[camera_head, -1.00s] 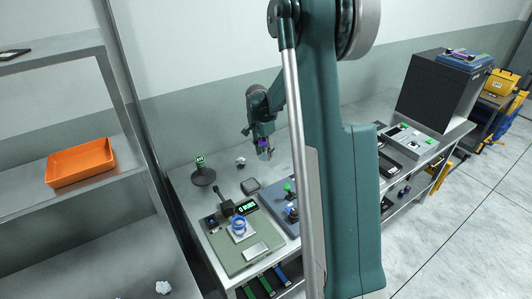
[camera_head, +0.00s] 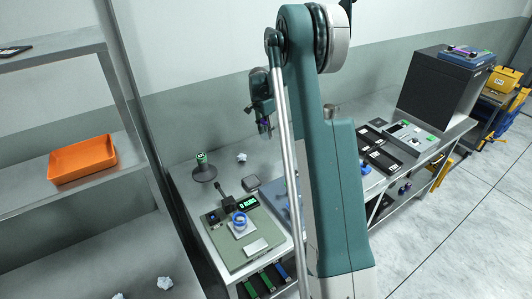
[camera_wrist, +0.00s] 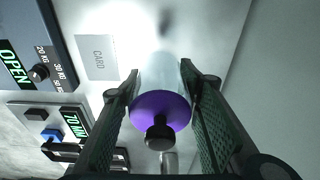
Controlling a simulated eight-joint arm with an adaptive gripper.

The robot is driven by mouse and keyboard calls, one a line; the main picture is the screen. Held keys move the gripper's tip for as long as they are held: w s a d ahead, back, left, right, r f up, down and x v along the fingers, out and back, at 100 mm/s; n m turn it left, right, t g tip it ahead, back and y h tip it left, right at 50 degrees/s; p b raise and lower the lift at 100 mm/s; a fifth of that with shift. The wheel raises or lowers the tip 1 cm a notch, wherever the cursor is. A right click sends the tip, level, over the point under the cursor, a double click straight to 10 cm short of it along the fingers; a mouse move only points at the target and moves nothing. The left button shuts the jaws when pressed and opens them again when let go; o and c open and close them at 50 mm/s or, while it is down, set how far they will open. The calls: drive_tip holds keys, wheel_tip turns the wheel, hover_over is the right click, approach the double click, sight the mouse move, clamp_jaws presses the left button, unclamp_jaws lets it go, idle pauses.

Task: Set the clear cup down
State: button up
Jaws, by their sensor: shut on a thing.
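My gripper (camera_wrist: 160,115) is shut around the clear cup (camera_wrist: 160,72), which has a purple band or lid (camera_wrist: 160,107) and a black knob (camera_wrist: 159,133) toward the wrist camera. The cup's see-through body lies between the two fingers against a bright, pale background. In the head view my gripper (camera_head: 264,128) hangs in the air above the back of the workbench (camera_head: 189,220). The cup is small and mostly hidden there; only a trace of purple shows. Whether the cup touches any surface cannot be told.
A green-grey device (camera_head: 225,249) with a lit display and blue ring (camera_head: 239,218) stands at the bench's front. A black stand (camera_head: 203,172) is at back left. The wrist view shows a card (camera_wrist: 97,57) and an OPEN panel (camera_wrist: 15,63). An orange tray (camera_head: 82,158) sits on the shelf.

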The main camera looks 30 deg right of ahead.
drive_tip(key=shift+w+d, duration=0.35)
drive_tip(key=shift+w, duration=0.1)
drive_tip(key=shift+f, duration=0.1)
hover_over(268, 151)
drive_tip(key=shift+a+f, duration=0.15)
drive_tip(key=shift+f, duration=2.9)
drive_tip(key=shift+f, duration=1.85)
drive_tip(key=shift+f+b, duration=0.2)
drive_tip(key=shift+b, duration=0.1)
drive_tip(key=o, duration=1)
